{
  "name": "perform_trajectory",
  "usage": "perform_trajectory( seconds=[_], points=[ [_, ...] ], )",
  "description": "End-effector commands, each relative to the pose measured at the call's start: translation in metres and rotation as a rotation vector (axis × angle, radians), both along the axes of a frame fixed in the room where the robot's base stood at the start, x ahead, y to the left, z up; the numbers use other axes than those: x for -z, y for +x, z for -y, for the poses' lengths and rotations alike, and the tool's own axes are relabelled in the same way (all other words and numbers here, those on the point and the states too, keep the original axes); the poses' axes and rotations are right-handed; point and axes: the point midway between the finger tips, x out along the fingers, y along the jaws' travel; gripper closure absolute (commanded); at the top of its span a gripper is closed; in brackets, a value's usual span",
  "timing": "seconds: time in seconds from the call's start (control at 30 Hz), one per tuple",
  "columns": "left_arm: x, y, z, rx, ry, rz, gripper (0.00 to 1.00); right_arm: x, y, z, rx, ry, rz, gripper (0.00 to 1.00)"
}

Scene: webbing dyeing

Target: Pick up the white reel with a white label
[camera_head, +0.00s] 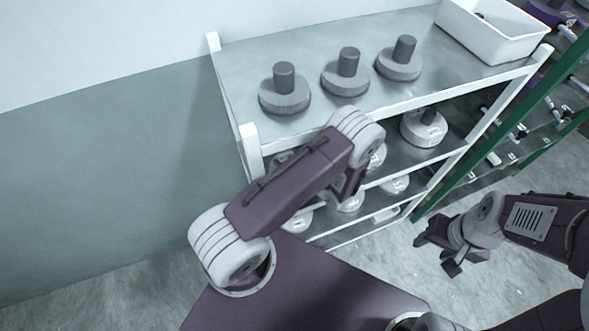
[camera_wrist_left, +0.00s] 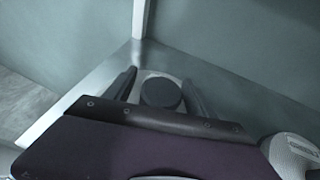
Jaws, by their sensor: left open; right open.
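White reels with dark hubs stand on the white-framed rack's second shelf; one (camera_head: 424,130) at the right shows a pale label. Another white reel (camera_head: 377,158) is partly hidden by my left arm. In the left wrist view, a pale reel with a dark round hub (camera_wrist_left: 160,92) stands near a shelf corner. The fingers of my left gripper (camera_wrist_left: 160,88) are open, one on each side of this hub; whether they touch it cannot be told. In the head view, that gripper is mostly hidden behind my arm. My right gripper (camera_head: 443,250) is open and empty, off the rack.
Three grey reels (camera_head: 285,95) stand on the top shelf (camera_head: 270,55), with a white bin (camera_head: 490,35) at its right. More white reels (camera_head: 350,201) sit on the lower shelf. White corner posts (camera_head: 249,150) and a green-framed rack (camera_head: 500,120) bound the space.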

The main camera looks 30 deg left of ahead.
Motion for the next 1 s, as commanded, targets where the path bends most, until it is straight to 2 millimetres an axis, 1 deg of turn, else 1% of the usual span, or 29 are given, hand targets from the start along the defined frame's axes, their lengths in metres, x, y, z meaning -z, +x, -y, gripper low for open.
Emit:
perform_trajectory(
  seconds=[0.07,0.1,0.17,0.2,0.27,0.3,0.33,0.63,0.77,0.87,1.0],
  points=[
    [0.000,0.000,0.000,0.000,0.000,0.000,0.36,0.001,0.000,0.000,0.000,0.000,0.000,0.50],
    [0.000,0.000,0.000,0.000,0.000,0.000,0.39,0.001,0.000,0.000,0.000,0.000,0.000,0.50],
    [0.000,0.000,0.000,0.000,0.000,0.000,0.55,0.001,0.000,0.000,0.000,0.000,0.000,0.50],
    [0.000,0.000,0.000,0.000,0.000,0.000,0.67,0.001,0.000,0.000,0.000,0.000,0.000,0.50],
    [0.000,0.000,0.000,0.000,0.000,0.000,0.83,0.001,0.000,0.000,0.000,0.000,0.000,0.50],
    [0.000,0.000,0.001,0.000,0.000,0.000,0.94,0.001,0.000,0.000,0.000,0.000,0.000,0.50],
    [0.000,0.000,0.000,0.000,0.001,0.000,1.00,0.001,0.000,0.000,0.000,0.000,0.000,0.50],
    [-0.001,0.000,0.001,0.000,0.001,0.002,1.00,0.000,0.000,0.000,0.000,0.000,0.000,0.50],
    [-0.006,0.001,0.001,0.000,0.001,0.003,1.00,0.002,0.000,0.000,0.000,0.000,0.000,0.50],
    [-0.016,0.001,0.001,-0.001,0.000,0.005,1.00,0.004,0.000,0.000,0.000,0.000,0.000,0.50],
    [-0.040,0.001,0.001,0.000,0.000,0.007,1.00,0.010,0.000,0.000,0.000,0.000,0.000,0.50]
  ],
)
